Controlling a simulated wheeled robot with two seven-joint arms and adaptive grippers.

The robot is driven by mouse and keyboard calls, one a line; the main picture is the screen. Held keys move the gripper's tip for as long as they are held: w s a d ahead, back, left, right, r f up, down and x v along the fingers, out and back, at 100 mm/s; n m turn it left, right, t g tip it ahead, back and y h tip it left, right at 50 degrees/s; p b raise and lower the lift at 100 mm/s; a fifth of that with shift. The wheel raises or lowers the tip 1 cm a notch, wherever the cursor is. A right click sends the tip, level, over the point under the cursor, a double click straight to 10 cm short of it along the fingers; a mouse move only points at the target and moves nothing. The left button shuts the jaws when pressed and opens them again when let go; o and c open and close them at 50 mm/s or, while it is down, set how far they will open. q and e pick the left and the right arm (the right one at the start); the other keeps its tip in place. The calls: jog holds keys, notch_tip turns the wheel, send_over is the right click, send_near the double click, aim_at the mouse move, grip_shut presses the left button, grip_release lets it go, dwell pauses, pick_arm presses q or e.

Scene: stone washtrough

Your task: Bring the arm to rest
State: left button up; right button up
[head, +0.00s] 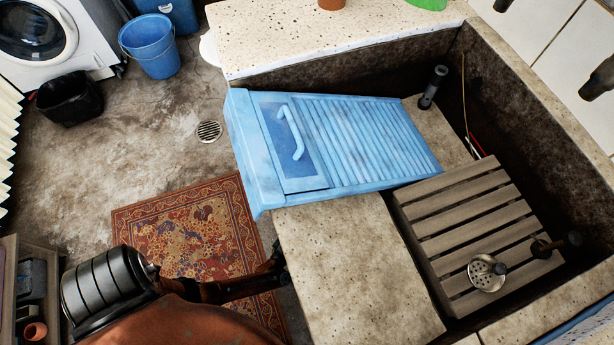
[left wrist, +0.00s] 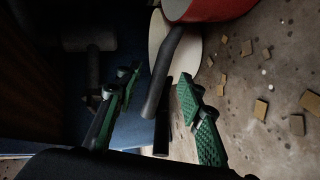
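In the left wrist view my left gripper (left wrist: 159,82) is open, with its two green-padded fingers apart. A dark rod shows in the gap between the fingers; I cannot tell whether it lies between them or beyond, and I see no finger closed on it. In the head view my left arm (head: 110,285) comes in at the lower left and reaches right, low over the patterned rug. Its dark far end is by the trough's near edge, and the fingers cannot be made out there. My right gripper is in neither view.
A stone washtrough (head: 350,265) fills the right side, with a blue washboard (head: 262,190) across it and a slatted wooden rack (head: 460,215) inside. A strainer (head: 487,273) lies on the rack. A blue bucket (head: 150,50) and black bin (head: 68,98) stand far left. Floor around the drain is clear.

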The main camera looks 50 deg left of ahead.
pick_arm(q)
jog(key=v, duration=0.9)
jog(key=shift+s+r, duration=0.15)
jog(key=shift+r, duration=0.05)
